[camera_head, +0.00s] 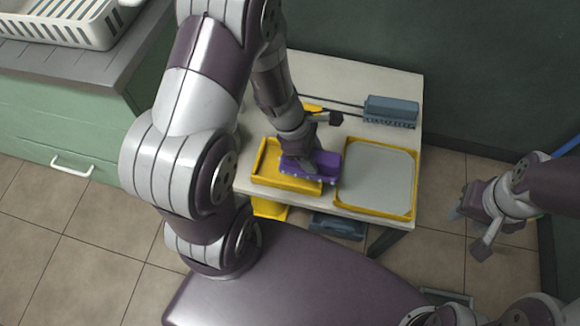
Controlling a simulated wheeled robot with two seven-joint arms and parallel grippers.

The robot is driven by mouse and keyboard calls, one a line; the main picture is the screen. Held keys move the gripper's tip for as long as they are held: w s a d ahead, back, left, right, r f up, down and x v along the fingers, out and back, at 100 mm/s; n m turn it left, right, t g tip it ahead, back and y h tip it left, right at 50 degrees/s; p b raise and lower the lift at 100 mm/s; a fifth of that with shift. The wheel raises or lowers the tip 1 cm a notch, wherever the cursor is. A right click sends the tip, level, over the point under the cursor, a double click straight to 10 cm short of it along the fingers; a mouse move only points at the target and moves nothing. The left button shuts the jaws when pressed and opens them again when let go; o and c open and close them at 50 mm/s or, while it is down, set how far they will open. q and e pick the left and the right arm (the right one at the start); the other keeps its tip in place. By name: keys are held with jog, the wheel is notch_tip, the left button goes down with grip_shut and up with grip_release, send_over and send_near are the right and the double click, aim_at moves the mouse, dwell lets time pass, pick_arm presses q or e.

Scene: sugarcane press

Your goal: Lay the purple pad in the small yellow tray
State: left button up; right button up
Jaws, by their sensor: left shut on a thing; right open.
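The purple pad (325,163) is held in my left gripper (300,169), whose fingers are shut on it. The pad is over the right part of the small yellow tray (266,176) and reaches past its right edge. I cannot tell whether the pad touches the tray. The tray lies on a light table (345,78), and its left part is bare. My arm hides some of the tray's back side. My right gripper (476,222) is open and empty, off the table to the right, above the tiled floor.
A larger yellow-rimmed tray with a grey surface (378,178) lies just right of the small tray. A blue-grey block (391,108) with dark rods stands at the back. A yellow bin (270,208) is below the table. A green cabinet (60,125) carries a white basket (75,22).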

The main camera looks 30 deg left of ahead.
pick_arm(q)
jog(key=a+f, duration=0.1)
jog(key=a, duration=0.1)
jog(key=a+f, duration=0.1)
jog(key=a+f+b, duration=0.1)
jog(key=a, duration=0.1)
jog(key=shift+w+a+f, duration=0.25)
jog(key=shift+a, duration=0.05)
jog(key=shift+a+f, duration=0.2)
jog(key=shift+f, duration=0.05)
jog(key=shift+f+b, duration=1.55)
jog(key=shift+f, duration=0.5)
jog(key=o, duration=0.9)
jog(key=shift+r, duration=0.1)
